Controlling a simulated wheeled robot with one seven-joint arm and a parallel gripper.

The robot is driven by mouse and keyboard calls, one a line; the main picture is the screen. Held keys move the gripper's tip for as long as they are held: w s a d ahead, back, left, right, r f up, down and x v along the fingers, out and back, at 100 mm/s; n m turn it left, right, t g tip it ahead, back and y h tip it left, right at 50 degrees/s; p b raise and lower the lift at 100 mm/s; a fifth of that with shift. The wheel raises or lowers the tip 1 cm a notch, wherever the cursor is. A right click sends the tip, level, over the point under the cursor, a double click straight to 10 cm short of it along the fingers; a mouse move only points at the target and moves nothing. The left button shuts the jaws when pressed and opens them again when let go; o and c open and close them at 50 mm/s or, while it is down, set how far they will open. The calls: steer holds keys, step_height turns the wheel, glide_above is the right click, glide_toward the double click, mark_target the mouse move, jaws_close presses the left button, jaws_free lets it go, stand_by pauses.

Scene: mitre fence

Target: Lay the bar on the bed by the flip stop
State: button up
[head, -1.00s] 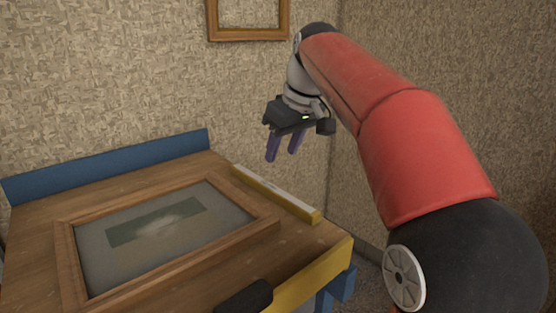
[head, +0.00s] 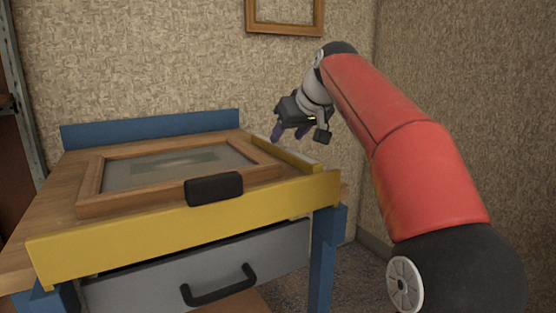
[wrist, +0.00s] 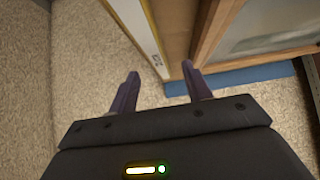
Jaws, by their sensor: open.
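A long yellow-sided strip with a pale top (head: 285,156) lies along the right edge of the wooden bench top (head: 58,197). It also shows in the wrist view (wrist: 140,22), with small dark marks; I cannot tell whether it is the bar. No other bar is visible. A black block (head: 214,189), possibly the flip stop, sits on the yellow front rail (head: 130,238). My gripper (head: 290,134) is open and empty, fingers pointing down, near the strip's far end. In the wrist view my gripper (wrist: 160,71) has its fingertips apart with nothing between them.
A wooden frame with a glass pane (head: 94,180) covers much of the bench top. A blue board (head: 150,129) stands along the back. Below is a grey drawer with a black handle (head: 218,287). An empty frame (head: 285,29) hangs on the wall.

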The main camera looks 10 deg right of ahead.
mark_target(282, 146)
steer(key=x, duration=0.3)
steer(key=b+x, duration=0.1)
steer(key=x, duration=0.1)
steer(key=shift+w+d+f, duration=0.15)
steer(key=shift+w+d, duration=0.05)
steer(key=shift+w, duration=0.05)
steer(key=c, duration=1)
jaws_close()
